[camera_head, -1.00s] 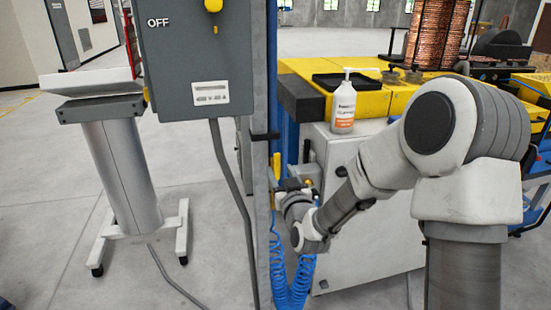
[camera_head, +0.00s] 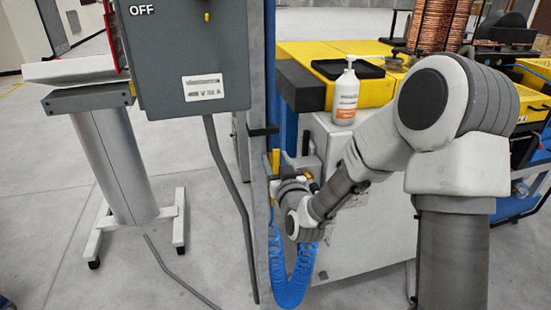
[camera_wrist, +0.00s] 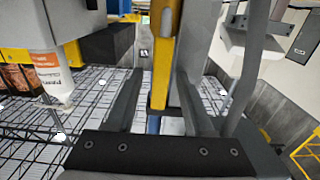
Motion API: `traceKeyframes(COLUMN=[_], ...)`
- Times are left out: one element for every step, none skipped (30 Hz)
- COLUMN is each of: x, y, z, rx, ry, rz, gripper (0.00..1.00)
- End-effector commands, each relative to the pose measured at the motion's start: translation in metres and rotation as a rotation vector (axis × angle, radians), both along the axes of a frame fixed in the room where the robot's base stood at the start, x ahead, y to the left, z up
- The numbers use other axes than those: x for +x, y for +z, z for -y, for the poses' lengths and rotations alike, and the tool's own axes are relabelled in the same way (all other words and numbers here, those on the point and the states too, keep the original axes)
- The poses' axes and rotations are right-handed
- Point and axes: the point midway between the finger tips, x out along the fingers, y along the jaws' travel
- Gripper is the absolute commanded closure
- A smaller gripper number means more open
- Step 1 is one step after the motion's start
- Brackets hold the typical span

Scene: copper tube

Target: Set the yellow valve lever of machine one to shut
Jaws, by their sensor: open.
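The yellow valve lever (camera_head: 275,162) stands about upright by the grey post in the head view. In the wrist view the yellow lever (camera_wrist: 163,55) runs down the middle of the picture, between the two dark fingers. My gripper (camera_wrist: 156,85) is open with one finger to each side of the lever. I cannot tell whether either finger touches it. In the head view my wrist hides the fingers and the lower part of the valve.
A grey post (camera_head: 257,90) and a grey OFF box (camera_head: 190,60) stand left of my wrist. A coiled blue hose (camera_head: 292,275) hangs below it. A white pump bottle (camera_head: 344,96) stands on the yellow and black machine top. A white cabinet (camera_head: 365,245) is behind my arm.

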Motion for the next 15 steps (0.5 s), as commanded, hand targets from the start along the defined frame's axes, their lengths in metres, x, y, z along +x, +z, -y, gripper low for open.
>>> traceKeyframes(x=[-0.0001,-0.0001,-0.0001,-0.0001,-0.0001,-0.0001,-0.0001,0.0000,0.0000,0.0000,0.0000,0.0000,0.0000,0.0000,0.0000], y=[-0.0002,-0.0002,-0.0002,-0.0002,-0.0002,-0.0002,-0.0002,-0.0002,-0.0002,-0.0002,-0.0002,-0.0002,-0.0002,-0.0002,-0.0001], z=[-0.0001,-0.0001,-0.0001,-0.0001,-0.0001,-0.0001,-0.0001,-0.0001,-0.0001,-0.0001,-0.0001,-0.0001,-0.0001,-0.0001,-0.0001], rx=[0.000,0.000,0.000,0.000,0.000,0.000,0.000,0.000,0.000,0.000,0.000,0.000,0.000,0.000,0.000], ry=[0.000,0.000,0.000,0.000,0.000,0.000,0.000,0.000,0.000,0.000,0.000,0.000,0.000,0.000,0.000], rz=[0.000,0.000,0.000,0.000,0.000,0.000,0.000,0.000,0.000,0.000,0.000,0.000,0.000,0.000,0.000], gripper=[0.47,0.47,0.47,0.47,0.47,0.55,0.60,0.66,0.73,0.78,0.83,0.91,0.96,1.00,1.00])
